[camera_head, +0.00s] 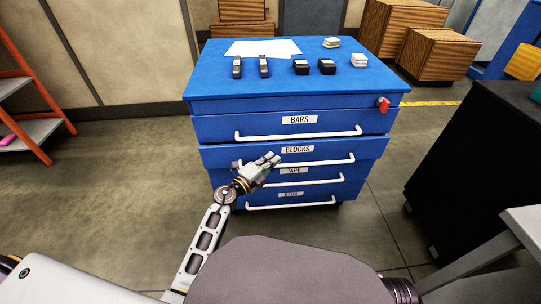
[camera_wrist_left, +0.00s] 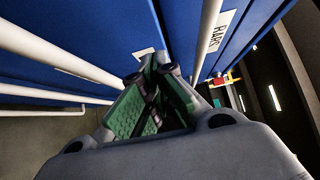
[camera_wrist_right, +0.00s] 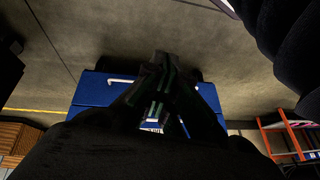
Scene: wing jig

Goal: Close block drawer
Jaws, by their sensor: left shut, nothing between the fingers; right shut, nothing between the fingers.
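The blue cabinet's BLOCKS drawer (camera_head: 220,157) is the second from the top in the head view. Its front stands out a little past the BARS drawer above it. A white bar handle (camera_head: 325,162) runs across it, partly hidden by my gripper. My left gripper (camera_head: 270,160) is shut and empty, at the BLOCKS front just below its label. Whether it touches is unclear. In the left wrist view its fingertips (camera_wrist_left: 155,62) point at a blue front beside a partly hidden white label. My right gripper (camera_wrist_right: 163,65) is shut and dark in the right wrist view, with a blue cabinet beyond it.
The BARS drawer (camera_head: 225,127) above and the TAPE drawer (camera_head: 325,181) below have white handles too. Dark and white blocks and a paper sheet (camera_head: 262,48) lie on the cabinet top. A black cabinet (camera_head: 470,150) stands at right, an orange-framed shelf (camera_head: 35,90) at left.

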